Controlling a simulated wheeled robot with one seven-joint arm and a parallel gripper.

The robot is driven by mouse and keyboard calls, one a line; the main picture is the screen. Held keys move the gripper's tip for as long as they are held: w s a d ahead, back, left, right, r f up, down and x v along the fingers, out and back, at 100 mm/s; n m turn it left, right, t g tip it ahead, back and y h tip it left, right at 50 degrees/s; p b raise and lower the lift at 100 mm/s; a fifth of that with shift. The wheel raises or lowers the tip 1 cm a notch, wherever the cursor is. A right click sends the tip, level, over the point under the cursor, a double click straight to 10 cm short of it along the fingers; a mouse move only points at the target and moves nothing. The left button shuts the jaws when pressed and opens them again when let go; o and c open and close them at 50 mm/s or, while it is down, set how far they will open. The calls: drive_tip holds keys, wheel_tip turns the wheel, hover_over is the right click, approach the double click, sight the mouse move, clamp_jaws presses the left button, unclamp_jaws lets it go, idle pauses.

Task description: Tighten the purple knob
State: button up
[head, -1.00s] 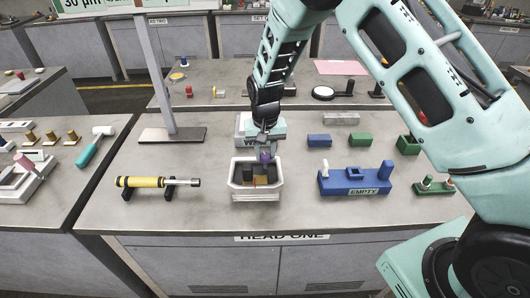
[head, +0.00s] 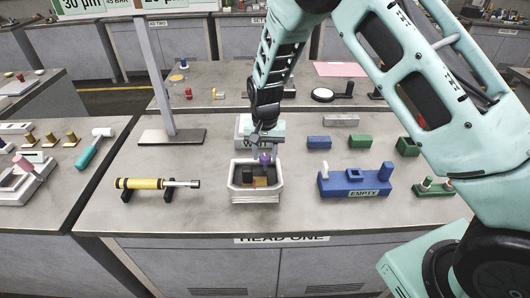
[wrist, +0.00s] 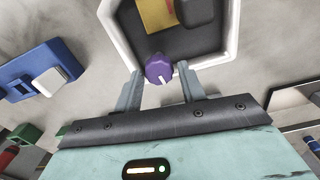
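In the wrist view the knob (wrist: 157,67) shows a white pointer mark. My gripper (head: 266,155) comes down from above at the knob. What the knob is mounted on is hidden.
The tray holds dark blocks and a yellow-brown block (head: 262,182). A blue fixture (head: 340,187) marked EMPTY stands to the right. A yellow-and-black cylinder tool (head: 145,183) lies in a cradle to the left. A metal post (head: 160,75) rises at the back left.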

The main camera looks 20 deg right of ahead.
sight(265, 156)
drive_tip(key=shift+o, duration=0.6)
wheel_tip(265, 156, up, 17)
drive_tip(key=b, duration=0.3)
drive_tip(key=shift+r, duration=0.2)
